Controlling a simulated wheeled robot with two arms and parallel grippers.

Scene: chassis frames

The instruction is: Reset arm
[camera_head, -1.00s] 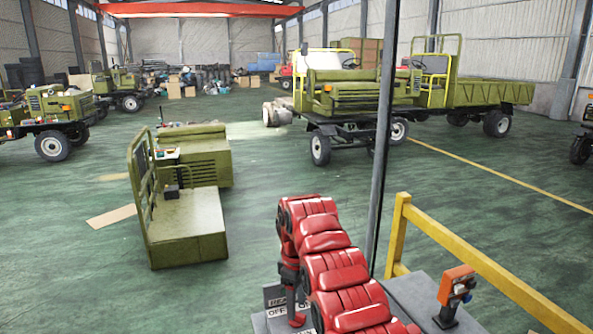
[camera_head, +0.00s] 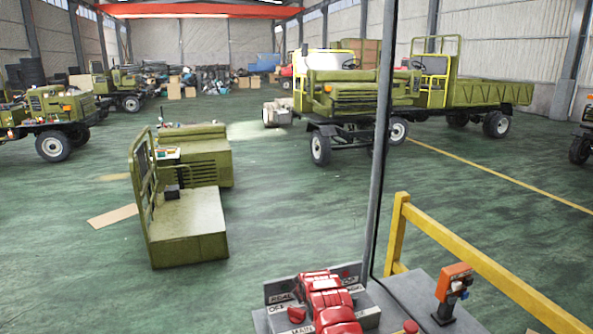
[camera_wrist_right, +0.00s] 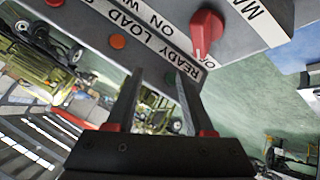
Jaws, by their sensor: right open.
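My right arm is red and shows at the bottom of the head view, low over a grey control panel (camera_head: 276,322). Its gripper is hidden there. In the right wrist view my right gripper (camera_wrist_right: 158,76) is open, with two dark fingers apart and nothing held between them. I cannot tell whether the fingers touch the panel. My left gripper is not in view.
A grey post (camera_head: 383,150) rises behind the panel. A yellow railing (camera_head: 450,250) and an orange control box (camera_head: 455,283) stand to the right. A green cab part (camera_head: 190,225) sits on the floor at left. Green vehicles stand farther back, with open floor between.

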